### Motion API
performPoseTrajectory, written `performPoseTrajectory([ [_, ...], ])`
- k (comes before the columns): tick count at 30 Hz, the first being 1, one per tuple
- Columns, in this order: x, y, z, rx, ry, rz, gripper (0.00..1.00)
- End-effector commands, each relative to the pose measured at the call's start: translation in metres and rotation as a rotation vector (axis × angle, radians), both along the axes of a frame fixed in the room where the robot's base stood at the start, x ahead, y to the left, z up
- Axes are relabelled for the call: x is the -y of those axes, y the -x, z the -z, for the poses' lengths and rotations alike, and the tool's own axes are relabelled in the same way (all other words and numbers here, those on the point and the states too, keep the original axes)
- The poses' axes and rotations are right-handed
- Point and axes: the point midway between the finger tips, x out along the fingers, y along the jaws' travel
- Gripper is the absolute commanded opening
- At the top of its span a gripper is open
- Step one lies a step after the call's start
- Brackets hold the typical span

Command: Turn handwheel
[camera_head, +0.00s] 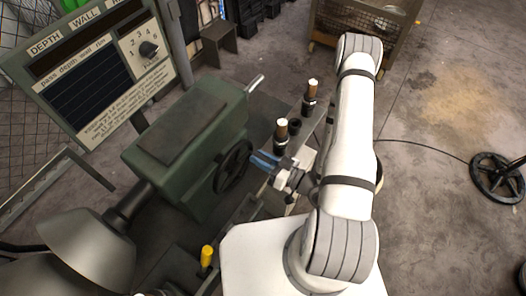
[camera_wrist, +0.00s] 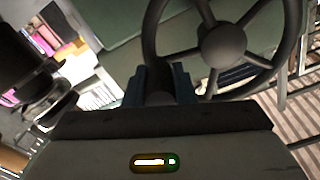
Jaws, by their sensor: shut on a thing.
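The black spoked handwheel (camera_head: 234,167) sits on the side of the green machine housing (camera_head: 190,140). In the wrist view the handwheel (camera_wrist: 224,44) fills the upper middle, with its round hub and spokes showing. My gripper (camera_head: 256,160) reaches in from the right with its blue fingers at the near right side of the rim. In the wrist view my gripper (camera_wrist: 160,84) is shut on the lower left part of the rim, with one blue finger on either side of it. The gripped stretch of rim is partly hidden between the fingers.
A sign panel (camera_head: 98,68) with a dial stands behind the housing. A metal lever (camera_head: 255,83) sticks out at the housing's top right. Wooden-topped tool handles (camera_head: 281,128) stand close beside my arm. A yellow-topped knob (camera_head: 207,254) is below.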

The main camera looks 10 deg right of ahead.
Motion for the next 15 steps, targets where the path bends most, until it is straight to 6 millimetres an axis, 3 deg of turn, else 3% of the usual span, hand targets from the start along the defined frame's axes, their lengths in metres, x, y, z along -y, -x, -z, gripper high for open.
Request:
performPoseTrajectory([
  [10, 0.0002, 0.0014, 0.0029, -0.007, 0.002, 0.001, 0.00],
  [11, 0.0003, 0.0013, 0.0030, -0.009, 0.002, 0.000, 0.24],
  [15, 0.0006, 0.0011, 0.0026, -0.007, 0.002, 0.002, 0.36],
])
